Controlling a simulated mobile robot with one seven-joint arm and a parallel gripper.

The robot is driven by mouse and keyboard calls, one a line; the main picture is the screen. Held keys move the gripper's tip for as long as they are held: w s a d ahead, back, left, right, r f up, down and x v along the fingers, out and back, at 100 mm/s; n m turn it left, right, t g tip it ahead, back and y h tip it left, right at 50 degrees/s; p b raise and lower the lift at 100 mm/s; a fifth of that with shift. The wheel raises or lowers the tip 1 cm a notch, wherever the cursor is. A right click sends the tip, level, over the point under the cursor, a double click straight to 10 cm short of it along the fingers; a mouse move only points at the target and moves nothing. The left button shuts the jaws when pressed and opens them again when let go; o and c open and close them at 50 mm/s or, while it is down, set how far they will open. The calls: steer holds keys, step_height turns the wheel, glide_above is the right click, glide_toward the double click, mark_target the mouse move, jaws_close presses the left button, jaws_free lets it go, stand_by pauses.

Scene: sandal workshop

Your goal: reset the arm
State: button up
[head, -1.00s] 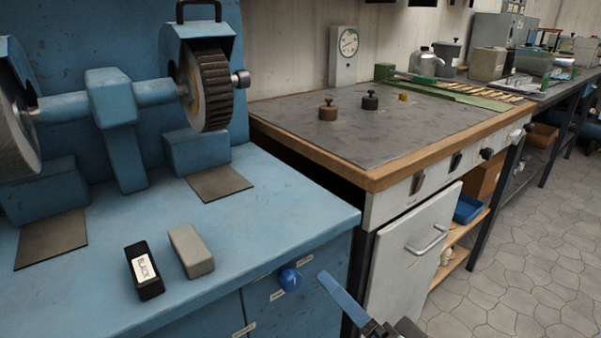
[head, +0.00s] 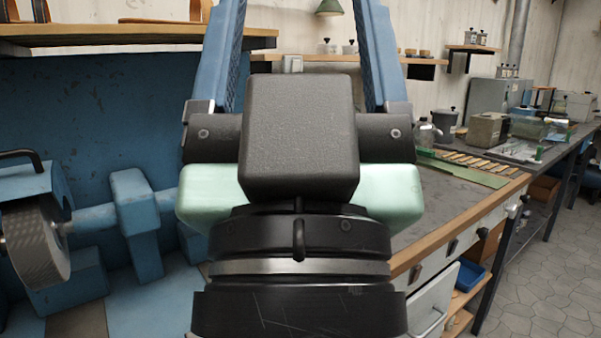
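My gripper (head: 298,25) fills the middle of the head view, close to the camera and pointing up. Its two blue fingers stand wide apart and lean slightly toward each other. Their tips are at or beyond the top edge. Only the wall, a shelf and a lamp show between the fingers, so it is open and looks empty. Its black body and pale green housing hide much of the benches behind.
A blue grinding machine (head: 138,225) with a dark wheel (head: 35,240) stands at the left. A wooden shelf (head: 130,33) runs above it. A grey-topped workbench (head: 440,200) is behind my gripper at right. A green lamp (head: 334,8) hangs above. Floor (head: 550,260) at the right is clear.

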step_height(320, 180, up, 20)
steer(key=p, duration=1.7)
steer(key=shift+f, duration=0.15)
